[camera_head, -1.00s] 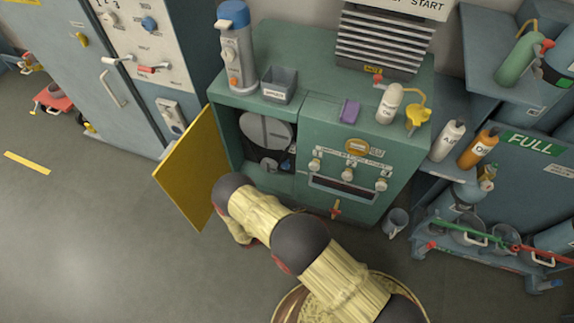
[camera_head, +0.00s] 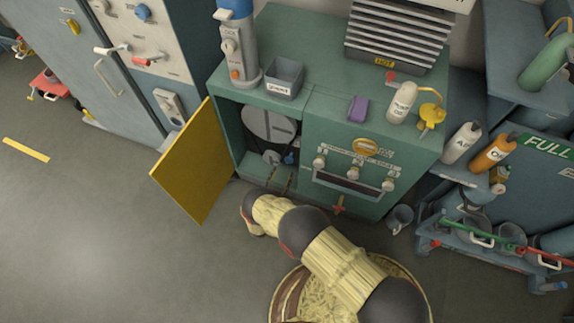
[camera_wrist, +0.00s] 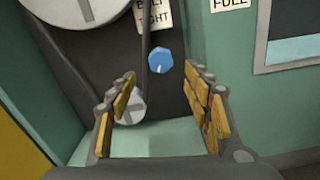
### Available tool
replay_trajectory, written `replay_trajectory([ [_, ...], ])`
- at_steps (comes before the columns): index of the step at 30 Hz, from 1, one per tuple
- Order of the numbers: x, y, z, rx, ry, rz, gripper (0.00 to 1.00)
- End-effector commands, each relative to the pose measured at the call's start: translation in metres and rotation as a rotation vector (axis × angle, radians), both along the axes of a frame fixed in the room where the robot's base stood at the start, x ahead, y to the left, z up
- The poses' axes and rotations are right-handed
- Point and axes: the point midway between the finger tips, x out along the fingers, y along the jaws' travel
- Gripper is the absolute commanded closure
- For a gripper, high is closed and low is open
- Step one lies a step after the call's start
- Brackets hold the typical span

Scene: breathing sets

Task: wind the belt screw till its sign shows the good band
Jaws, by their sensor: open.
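The belt screw appears as a blue round knob (camera_wrist: 160,61) with a white mark, on the dark back panel in the wrist view; a small blue spot (camera_head: 289,158) shows in the head view. A white sign (camera_wrist: 153,16) above it, cut by the top edge, seems to read "BELT TIGHT". The dark belt (camera_wrist: 146,55) runs between the large pulley (camera_head: 268,123) and a small pulley (camera_wrist: 130,106). My gripper (camera_wrist: 163,82) is open and empty, pointing into the cabinet. The knob lies beyond and between its fingertips, apparently untouched. In the head view, my gripper (camera_head: 280,179) is at the opening's lower part.
The yellow door (camera_head: 195,165) stands open left of the opening. The green cabinet front with knobs (camera_head: 352,173) is to the right. A grey bin (camera_head: 284,78) and a purple block (camera_head: 358,108) sit on top. A grey mug (camera_head: 400,218) is on the floor to the right.

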Motion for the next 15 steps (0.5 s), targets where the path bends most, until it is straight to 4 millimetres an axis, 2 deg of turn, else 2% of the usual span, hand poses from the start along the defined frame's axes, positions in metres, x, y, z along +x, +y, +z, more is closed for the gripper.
replay_trajectory([
  [3, 0.019, -0.009, -0.002, 0.001, 0.000, -0.005, 0.50],
  [9, 0.045, -0.018, -0.002, 0.000, 0.001, -0.005, 0.50],
  [15, 0.057, -0.022, -0.001, 0.001, 0.002, -0.004, 0.50],
])
